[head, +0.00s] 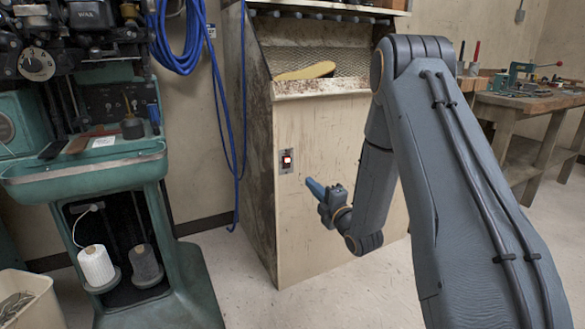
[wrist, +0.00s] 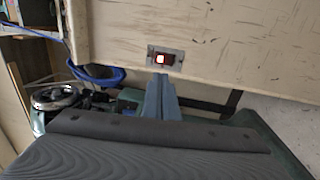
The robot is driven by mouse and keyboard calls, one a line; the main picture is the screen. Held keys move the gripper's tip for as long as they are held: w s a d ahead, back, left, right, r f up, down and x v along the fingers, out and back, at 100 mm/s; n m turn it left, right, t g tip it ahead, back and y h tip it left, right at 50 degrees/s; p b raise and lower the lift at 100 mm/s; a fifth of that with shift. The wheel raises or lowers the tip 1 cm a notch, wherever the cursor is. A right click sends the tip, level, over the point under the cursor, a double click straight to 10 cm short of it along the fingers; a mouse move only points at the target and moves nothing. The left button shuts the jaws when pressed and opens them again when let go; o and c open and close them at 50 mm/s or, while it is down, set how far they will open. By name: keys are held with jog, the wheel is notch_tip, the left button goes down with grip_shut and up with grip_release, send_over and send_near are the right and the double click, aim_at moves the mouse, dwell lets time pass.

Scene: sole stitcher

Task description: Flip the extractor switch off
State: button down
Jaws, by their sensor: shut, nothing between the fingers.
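The extractor switch (head: 286,160) is a small rocker on a metal plate, lit red, on the front panel of the wooden extractor cabinet (head: 330,215). In the wrist view the switch (wrist: 164,59) shows a bright lit part at its left and a dark red part at its right. My gripper (head: 309,183) is shut and empty, a little below and to the right of the switch in the head view. In the wrist view its blue-grey fingers (wrist: 160,80) point toward the plate, just below it. Whether the tips touch the panel cannot be told.
A green stitching machine (head: 90,175) with thread spools stands at the left. A blue hose (head: 212,60) hangs between it and the cabinet. A yellow sole (head: 305,71) lies in the cabinet's opening. A wooden workbench (head: 530,100) stands at the right. Bare floor lies in front.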

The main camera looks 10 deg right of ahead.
aim_at(288, 160)
jog(key=shift+w, duration=0.1)
jog(key=b+x, duration=0.3)
jog(key=x, duration=1.1)
